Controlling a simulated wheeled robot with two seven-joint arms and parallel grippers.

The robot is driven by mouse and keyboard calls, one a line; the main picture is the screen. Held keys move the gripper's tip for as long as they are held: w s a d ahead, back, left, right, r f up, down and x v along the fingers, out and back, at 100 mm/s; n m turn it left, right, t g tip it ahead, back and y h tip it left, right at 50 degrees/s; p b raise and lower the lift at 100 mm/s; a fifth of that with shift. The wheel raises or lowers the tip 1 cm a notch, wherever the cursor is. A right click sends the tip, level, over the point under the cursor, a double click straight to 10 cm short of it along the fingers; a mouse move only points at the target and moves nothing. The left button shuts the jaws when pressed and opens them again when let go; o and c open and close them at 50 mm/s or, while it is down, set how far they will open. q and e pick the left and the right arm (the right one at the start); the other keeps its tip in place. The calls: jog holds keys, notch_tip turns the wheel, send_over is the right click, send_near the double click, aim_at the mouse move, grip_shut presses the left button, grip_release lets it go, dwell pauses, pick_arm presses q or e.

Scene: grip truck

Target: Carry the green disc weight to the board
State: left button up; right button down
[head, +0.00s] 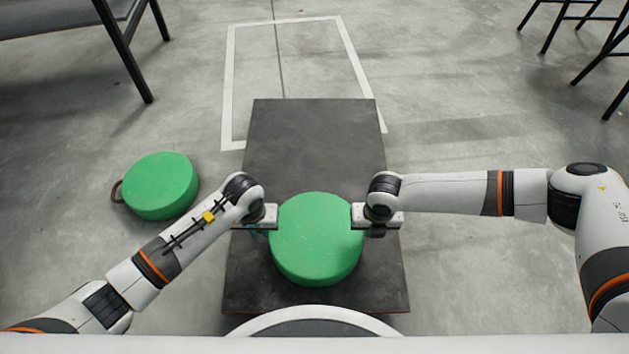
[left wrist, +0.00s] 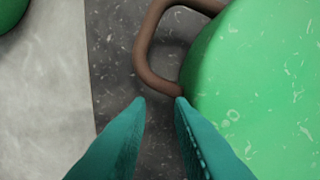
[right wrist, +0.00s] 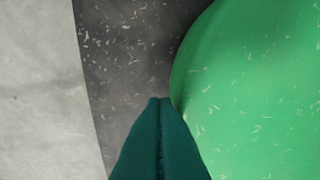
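A green disc weight (head: 316,240) is over the near half of the dark board (head: 310,135), between my two grippers. Whether it touches the board is unclear. Its brown handle (left wrist: 146,40) shows in the left wrist view, beside the green side (left wrist: 262,80). My left gripper (head: 262,226) has its teal fingers (left wrist: 160,100) apart, with the handle's lower end near the right fingertip. My right gripper (head: 366,230) has its fingertips together (right wrist: 161,100), close beside the disc (right wrist: 255,90). No handle shows between them.
A second green disc (head: 160,187) with a brown handle lies on the floor left of the board. A white taped outline (head: 229,85) lies beyond the board. A dark-legged table (head: 125,50) stands at upper left, and dark chair legs (head: 590,65) at upper right.

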pick_arm(q)
jog(key=shift+a, duration=0.1)
pick_arm(e)
jog(key=c, duration=1.8)
grip_release()
jog(key=shift+d, duration=0.1)
jog(key=shift+o, duration=0.2)
jog(key=shift+r, duration=0.15)
pick_arm(q)
notch_tip(320, 180, up, 12)
jog(key=shift+s, duration=0.4)
pick_arm(e)
notch_tip(320, 180, up, 12)
jog(key=shift+s+f, duration=0.2)
jog(key=shift+s, duration=0.2)
